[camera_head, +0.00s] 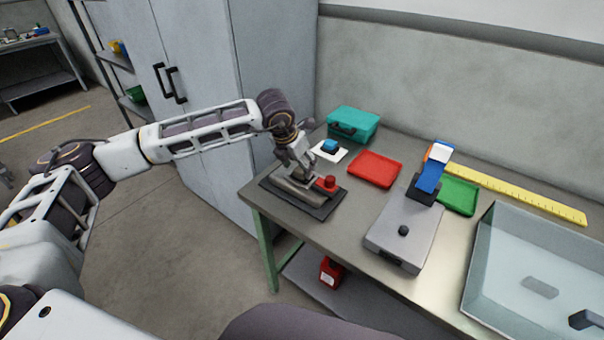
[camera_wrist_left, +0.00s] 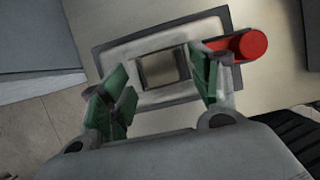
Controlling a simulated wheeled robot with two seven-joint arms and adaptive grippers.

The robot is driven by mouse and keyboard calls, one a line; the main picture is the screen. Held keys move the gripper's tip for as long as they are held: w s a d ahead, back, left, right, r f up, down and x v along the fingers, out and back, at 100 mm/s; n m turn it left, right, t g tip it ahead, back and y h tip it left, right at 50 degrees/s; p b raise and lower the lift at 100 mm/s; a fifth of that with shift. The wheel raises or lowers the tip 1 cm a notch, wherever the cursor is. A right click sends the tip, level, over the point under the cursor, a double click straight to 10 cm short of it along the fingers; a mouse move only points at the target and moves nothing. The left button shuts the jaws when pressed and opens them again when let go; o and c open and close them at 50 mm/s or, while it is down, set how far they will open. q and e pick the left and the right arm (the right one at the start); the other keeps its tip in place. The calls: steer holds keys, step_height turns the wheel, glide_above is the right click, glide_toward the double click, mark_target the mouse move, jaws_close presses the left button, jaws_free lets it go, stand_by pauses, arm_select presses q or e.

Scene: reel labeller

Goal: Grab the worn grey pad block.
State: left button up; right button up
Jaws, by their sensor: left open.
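A grey-brown square piece (camera_wrist_left: 163,70), which looks like the worn grey pad block, sits inside a pale frame (camera_wrist_left: 125,58) in the left wrist view. The frame is part of a low fixture with a red knob (camera_wrist_left: 250,45) on a dark base (camera_head: 318,211). My left gripper (camera_head: 303,178) is over this fixture at the table's left end. In the wrist view its green-padded fingers (camera_wrist_left: 160,95) are open, one on each side of the square piece, with nothing between them. The arm hides the piece in the head view. My right gripper is not in view.
A blue block on a white card (camera_head: 342,157), a teal case (camera_head: 353,124) and a red tray (camera_head: 375,169) stand behind the fixture. Further right are a grey box (camera_head: 405,220), a green tray (camera_head: 459,197), a yellow ruler (camera_head: 515,195) and a clear bin (camera_head: 490,235).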

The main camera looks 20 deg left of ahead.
arm_select(q)
steer(key=shift+x, duration=0.8)
steer(key=shift+f, duration=0.2)
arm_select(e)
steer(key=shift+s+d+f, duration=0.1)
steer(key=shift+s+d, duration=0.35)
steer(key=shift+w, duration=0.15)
arm_select(q)
steer(key=shift+c, duration=0.5)
steer(key=c, duration=1)
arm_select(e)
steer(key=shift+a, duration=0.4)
arm_select(q)
steer(key=shift+r, duration=0.1)
